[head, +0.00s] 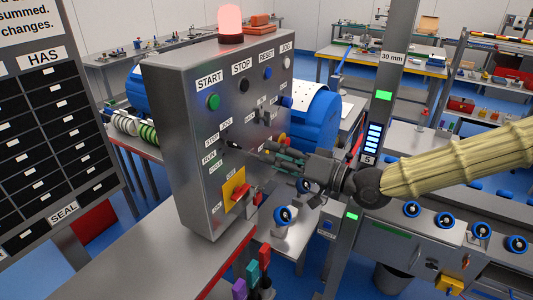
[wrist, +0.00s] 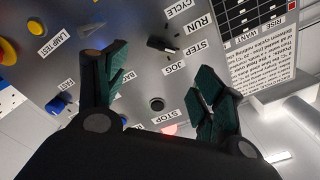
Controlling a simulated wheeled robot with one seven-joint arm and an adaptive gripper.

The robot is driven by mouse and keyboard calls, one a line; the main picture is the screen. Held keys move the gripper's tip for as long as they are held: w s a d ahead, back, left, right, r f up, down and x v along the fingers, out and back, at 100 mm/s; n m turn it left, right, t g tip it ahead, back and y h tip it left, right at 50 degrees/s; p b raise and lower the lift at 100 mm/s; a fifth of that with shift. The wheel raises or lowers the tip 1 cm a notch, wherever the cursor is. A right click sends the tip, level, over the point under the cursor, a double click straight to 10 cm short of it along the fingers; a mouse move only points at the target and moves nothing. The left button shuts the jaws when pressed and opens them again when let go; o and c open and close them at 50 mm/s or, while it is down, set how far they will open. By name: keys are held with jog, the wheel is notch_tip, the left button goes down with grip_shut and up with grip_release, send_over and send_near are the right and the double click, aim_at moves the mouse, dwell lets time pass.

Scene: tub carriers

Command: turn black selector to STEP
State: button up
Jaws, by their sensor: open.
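The black selector (wrist: 160,44) is on the grey panel, with the labels RUN, STEP (wrist: 196,47) and JOG (wrist: 174,68) beside it. In the wrist view its bar lies roughly crosswise, one end towards the STEP and JOG side; I cannot tell exactly which mark it points to. In the head view the selector (head: 233,145) shows small, just left of my gripper (head: 265,153). In the wrist view my gripper (wrist: 161,72) is open and empty, its green-padded fingers apart, with the selector beyond the gap between them. I see no contact.
On the panel's front (head: 180,120) are a green START button (head: 213,102), a black STOP button (head: 244,84) and a red-handled switch on a yellow plate (head: 234,190). A lit red lamp (head: 230,22) tops it. A grey post (head: 372,110) stands right.

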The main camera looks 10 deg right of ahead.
jog(key=shift+s+d, duration=0.4)
jog(key=shift+d, duration=0.2)
jog(key=s+f+m+g+h+b, duration=0.15)
jog(key=s+f, duration=0.25)
jog(key=f, duration=0.8)
jog(key=s+f+m+g+h+p, duration=0.1)
jog(key=s+f+g+h, duration=0.2)
jog(key=f, duration=0.9)
jog(key=s+f+m+g+h+b, duration=0.1)
jog(key=s+f+h, duration=0.25)
jog(key=f, duration=0.85)
jog(key=s+d+f+g+h, duration=0.2)
jog(key=s+d+f, duration=0.4)
jog(key=s+f, duration=0.3)
jog(key=s+d+f+n+g+h+b, duration=0.1)
jog(key=s+d+f+g+h, duration=0.2)
jog(key=s+d+f, duration=0.4)
jog(key=s+f+h, duration=0.1)
jog(key=s+f, duration=0.1)
jog(key=s, duration=0.4)
jog(key=shift+f+h, duration=0.15)
jog(key=shift+h, duration=0.15)
